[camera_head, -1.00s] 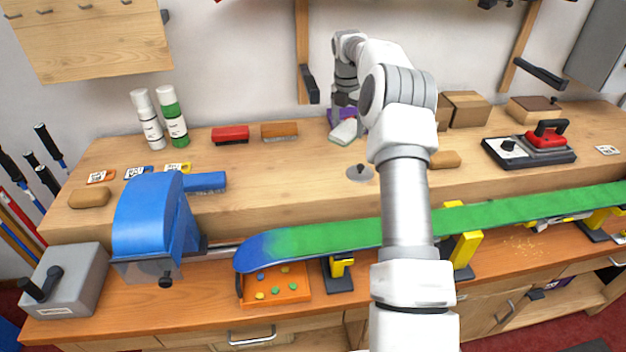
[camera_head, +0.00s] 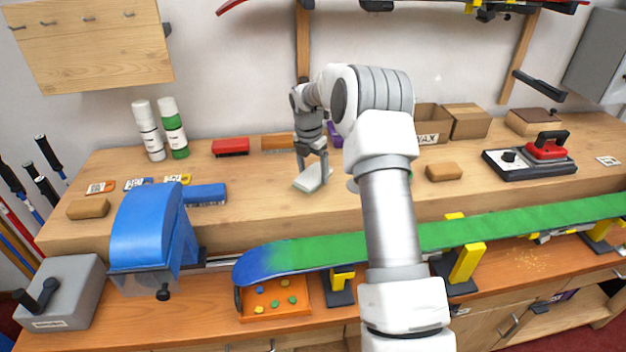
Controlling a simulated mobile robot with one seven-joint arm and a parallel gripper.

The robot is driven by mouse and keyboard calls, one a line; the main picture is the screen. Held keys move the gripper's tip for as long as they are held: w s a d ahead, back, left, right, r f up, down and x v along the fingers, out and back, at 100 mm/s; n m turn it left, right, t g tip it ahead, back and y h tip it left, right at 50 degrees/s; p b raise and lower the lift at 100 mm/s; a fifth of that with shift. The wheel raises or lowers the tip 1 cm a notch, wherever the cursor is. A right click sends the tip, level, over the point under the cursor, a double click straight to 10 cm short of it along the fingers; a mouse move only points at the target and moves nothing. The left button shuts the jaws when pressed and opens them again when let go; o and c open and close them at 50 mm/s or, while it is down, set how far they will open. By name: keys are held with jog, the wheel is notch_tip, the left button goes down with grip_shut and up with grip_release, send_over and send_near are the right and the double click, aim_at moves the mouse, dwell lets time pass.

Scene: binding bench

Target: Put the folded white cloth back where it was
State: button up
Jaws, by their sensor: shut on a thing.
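The folded white cloth (camera_head: 308,181) is in the middle of the raised wooden shelf of the bench. My gripper (camera_head: 313,170) points down and is shut on the cloth, with a finger on either side of it. I cannot tell whether the cloth touches the shelf or hangs just above it. Part of the cloth is hidden by the fingers.
A brown-topped brush (camera_head: 278,142) and a red brush (camera_head: 231,147) lie behind to the left. A purple thing (camera_head: 334,134) is partly hidden behind my arm. A green ski (camera_head: 310,252) lies in front. The shelf (camera_head: 255,195) left of the cloth is clear.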

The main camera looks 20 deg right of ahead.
aim_at(312, 174)
jog(key=shift+f, duration=1.65)
jog(key=shift+f, duration=0.2)
jog(key=o, duration=1)
jog(key=shift+r, duration=0.1)
